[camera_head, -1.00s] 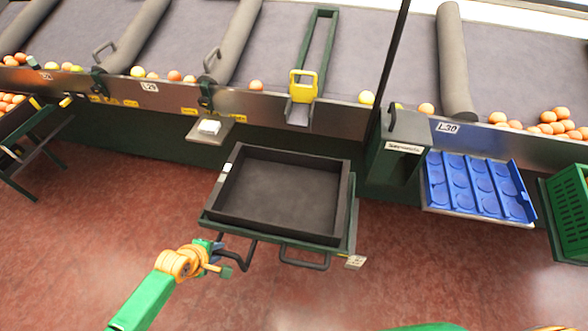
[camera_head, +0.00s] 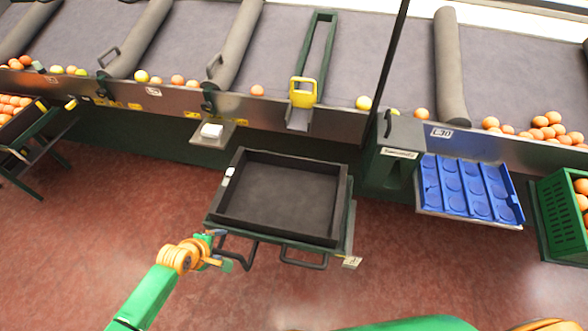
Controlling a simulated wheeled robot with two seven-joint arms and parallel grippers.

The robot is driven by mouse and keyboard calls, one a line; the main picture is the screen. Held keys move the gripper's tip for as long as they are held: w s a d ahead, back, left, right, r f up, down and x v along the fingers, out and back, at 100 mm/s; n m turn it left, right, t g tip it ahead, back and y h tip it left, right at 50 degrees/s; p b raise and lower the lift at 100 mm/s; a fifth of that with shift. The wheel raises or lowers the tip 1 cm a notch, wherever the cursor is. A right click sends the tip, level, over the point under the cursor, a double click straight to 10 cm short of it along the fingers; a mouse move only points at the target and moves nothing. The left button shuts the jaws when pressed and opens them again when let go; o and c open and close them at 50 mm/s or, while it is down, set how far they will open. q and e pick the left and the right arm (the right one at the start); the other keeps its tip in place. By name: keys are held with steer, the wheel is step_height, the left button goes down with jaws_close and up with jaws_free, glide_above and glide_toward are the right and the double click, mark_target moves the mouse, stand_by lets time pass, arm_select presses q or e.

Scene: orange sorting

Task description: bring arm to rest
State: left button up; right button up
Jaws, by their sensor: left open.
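My left arm comes in from the lower left, green with orange rings at the wrist. My left gripper (camera_head: 221,248) is at its end, by the front left corner of the black tray, and holds nothing that I can see. It is small in view, and whether it touches the tray's stand cannot be told. The black tray (camera_head: 225,195) is empty and sits on a green stand with dark handles (camera_head: 303,262). Of my right arm only a green and orange part shows at the bottom edge; its gripper is out of view.
A sorting belt (camera_head: 290,50) with several oranges runs across the back. A blue cupped tray (camera_head: 470,188) is at the right, beside a green crate (camera_head: 560,215) of oranges. Another fruit stand (camera_head: 30,140) is at the far left. The red floor (camera_head: 110,220) is open in front.

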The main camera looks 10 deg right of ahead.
arm_select(q)
step_height(320, 180, up, 3)
steer(key=shift+f+p, duration=0.1)
steer(key=shift+p, duration=1)
steer(key=shift+f, duration=0.15)
